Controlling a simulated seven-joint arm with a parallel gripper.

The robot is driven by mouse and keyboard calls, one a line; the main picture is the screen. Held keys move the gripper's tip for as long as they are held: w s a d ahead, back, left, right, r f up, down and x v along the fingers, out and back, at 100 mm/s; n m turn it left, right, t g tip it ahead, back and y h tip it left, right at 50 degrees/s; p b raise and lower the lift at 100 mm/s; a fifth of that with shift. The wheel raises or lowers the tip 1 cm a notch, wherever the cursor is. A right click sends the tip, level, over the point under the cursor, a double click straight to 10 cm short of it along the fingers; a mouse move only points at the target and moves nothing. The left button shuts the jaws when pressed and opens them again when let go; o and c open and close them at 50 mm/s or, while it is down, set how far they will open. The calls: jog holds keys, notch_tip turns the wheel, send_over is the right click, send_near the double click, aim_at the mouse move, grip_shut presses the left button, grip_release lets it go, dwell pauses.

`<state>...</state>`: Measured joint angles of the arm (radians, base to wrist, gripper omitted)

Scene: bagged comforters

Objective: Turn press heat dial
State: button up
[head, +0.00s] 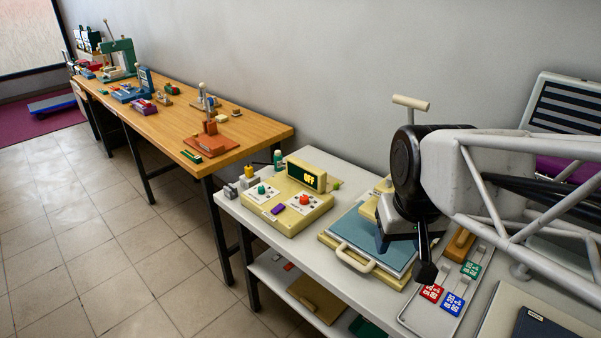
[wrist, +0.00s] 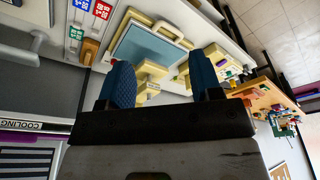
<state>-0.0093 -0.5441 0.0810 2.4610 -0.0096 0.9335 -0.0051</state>
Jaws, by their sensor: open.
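A cream control box (head: 290,219) sits on the white table in the head view, with a raised display (head: 306,178) reading OFF. On its sloped top are a green knob (head: 261,189), a red knob (head: 304,199) and a purple switch (head: 278,209). The dial labels are too small to read. My gripper (head: 405,257) is open and empty, to the right of the box, above the press.
A tray with red, blue and green tags (head: 453,302) lies at the right. A wooden bench (head: 175,122) with several tools stands beyond; floor at left is clear.

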jog(key=w+a+n, duration=0.1)
jog(key=w+a, duration=0.1)
jog(key=w, duration=1.1)
jog(key=n+g, duration=0.2)
jog(key=n, duration=0.1)
send_over(304, 197)
jog(key=f, duration=1.8)
jog(key=shift+s+d+f, duration=0.15)
jog(key=shift+s+f, duration=0.05)
jog(key=shift+f, duration=0.05)
jog(key=shift+w+f, duration=0.2)
jog(key=shift+f, duration=0.15)
jog(key=shift+f, duration=3.8)
